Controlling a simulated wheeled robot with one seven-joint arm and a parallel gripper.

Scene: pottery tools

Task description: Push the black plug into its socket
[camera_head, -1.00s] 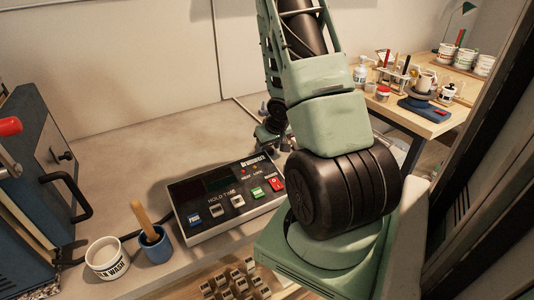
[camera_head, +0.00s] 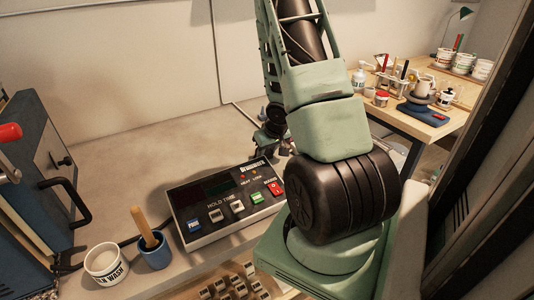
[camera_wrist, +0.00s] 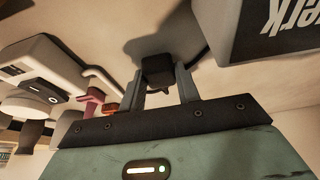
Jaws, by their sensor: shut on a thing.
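The black plug (camera_wrist: 158,70) shows in the wrist view between the two grey fingers of my gripper (camera_wrist: 160,84). My gripper is shut on it. A dark cable (camera_wrist: 203,52) shows at its right. A pale surface lies behind the plug with a dark shadow across it. I cannot make out the socket in either view, nor tell whether the plug touches it. In the head view my gripper end (camera_head: 270,130) is small and partly hidden by my own arm, beyond the control box, and the plug cannot be made out there.
The control box (camera_head: 181,203) with coloured buttons stands on the bench. A white wash pot (camera_head: 106,266) and a blue pot (camera_head: 154,255) with a wooden handle stand left of it. A blue kiln-like unit (camera_head: 37,160) is at far left. The bench behind the box is clear.

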